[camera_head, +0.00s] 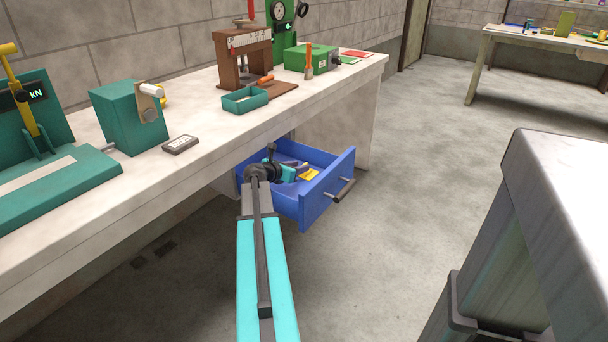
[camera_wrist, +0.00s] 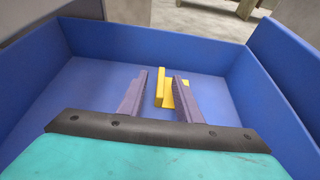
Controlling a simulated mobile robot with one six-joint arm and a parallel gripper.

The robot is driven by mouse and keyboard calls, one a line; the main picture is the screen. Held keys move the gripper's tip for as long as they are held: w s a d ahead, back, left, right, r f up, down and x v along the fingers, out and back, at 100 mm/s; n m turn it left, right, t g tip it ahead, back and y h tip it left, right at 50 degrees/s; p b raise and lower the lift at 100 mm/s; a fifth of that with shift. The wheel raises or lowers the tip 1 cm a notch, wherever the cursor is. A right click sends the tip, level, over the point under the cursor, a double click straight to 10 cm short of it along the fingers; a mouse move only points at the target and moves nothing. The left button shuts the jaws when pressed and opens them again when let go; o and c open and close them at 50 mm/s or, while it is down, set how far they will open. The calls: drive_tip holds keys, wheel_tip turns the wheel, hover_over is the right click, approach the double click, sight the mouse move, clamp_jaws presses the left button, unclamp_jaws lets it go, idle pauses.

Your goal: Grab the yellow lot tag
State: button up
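The yellow lot tag (camera_wrist: 161,88) lies inside the open blue drawer (camera_wrist: 125,48). In the wrist view it has an upright part and a flatter part, and my gripper's right finger hides some of it. My gripper (camera_wrist: 161,77) is open, with its two purple fingers apart. The tag shows in the gap between them, closer to the right finger; I cannot tell whether they touch. In the head view my gripper (camera_head: 301,167) reaches down into the drawer, and the tag (camera_head: 310,175) shows as a small yellow patch by the fingertips.
The drawer walls stand around my gripper, and its front has a dark handle (camera_head: 344,189). The pale workbench (camera_head: 215,140) overhangs the drawer's back side and bears teal and green devices. A grey-topped table (camera_head: 565,190) stands at the right. Floor between is clear.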

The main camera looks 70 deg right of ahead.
drive_tip(key=shift+s+d+f, duration=0.2)
drive_tip(key=shift+d+f, duration=0.1)
drive_tip(key=shift+d, duration=0.35)
clamp_jaws()
